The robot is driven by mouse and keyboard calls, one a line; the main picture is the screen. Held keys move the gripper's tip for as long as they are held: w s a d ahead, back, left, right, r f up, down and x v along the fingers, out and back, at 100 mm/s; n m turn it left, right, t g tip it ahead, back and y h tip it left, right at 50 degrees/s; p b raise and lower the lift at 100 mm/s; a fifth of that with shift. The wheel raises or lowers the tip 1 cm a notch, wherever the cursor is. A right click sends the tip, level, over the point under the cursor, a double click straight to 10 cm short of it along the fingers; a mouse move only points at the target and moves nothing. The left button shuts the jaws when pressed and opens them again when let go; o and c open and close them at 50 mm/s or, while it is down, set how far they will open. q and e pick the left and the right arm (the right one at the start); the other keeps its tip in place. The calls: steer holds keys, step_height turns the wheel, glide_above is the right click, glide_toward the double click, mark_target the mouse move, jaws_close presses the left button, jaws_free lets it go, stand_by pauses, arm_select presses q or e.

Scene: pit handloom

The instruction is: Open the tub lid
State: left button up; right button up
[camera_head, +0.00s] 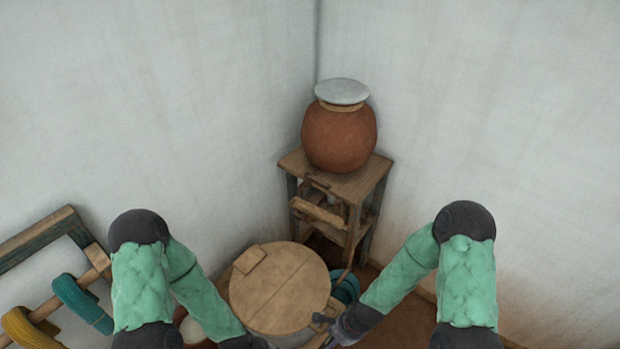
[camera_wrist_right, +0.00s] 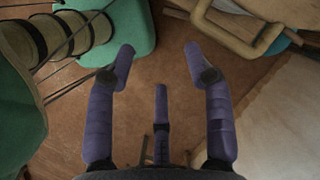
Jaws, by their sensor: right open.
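The tub's lid (camera_head: 280,290) is a round, light wooden disc, lying flat at the bottom centre of the head view. A small wooden block (camera_head: 249,258) sits on its far left edge. The tub's body is mostly hidden beneath the lid. My right gripper (camera_head: 338,328) is at the lid's near right edge, beside a small wooden piece (camera_head: 322,319); I cannot tell if they touch. In the right wrist view, its purple fingers (camera_wrist_right: 160,68) are spread and empty over brown floor. A wooden loop (camera_wrist_right: 240,45) lies right of them. My left gripper is below the head view's bottom edge.
A clay pot (camera_head: 339,135) with a pale cover (camera_head: 342,91) stands on a wooden stand (camera_head: 360,184) in the corner behind the tub. A teal vessel (camera_head: 346,288) is right of the tub. Yarn spools (camera_head: 82,303) hang on a rod at left. White walls close the back.

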steer(key=s+d+f+n+b, duration=0.2)
steer(key=s+f+n+b, duration=0.4)
steer(key=f+n+b, duration=0.2)
step_height(320, 180, down, 2)
steer(key=shift+f+n, duration=0.15)
steer(key=shift+n, duration=0.95)
steer(key=shift+s+d+f+n, duration=0.15)
steer(key=shift+s+f+n, duration=0.15)
steer(key=shift+n, duration=0.2)
steer(key=shift+c, duration=0.3)
steer(key=shift+s+b, duration=0.15)
steer(key=shift+b, duration=0.15)
steer(key=c, duration=0.5)
steer(key=shift+n, duration=0.3)
jaws_close()
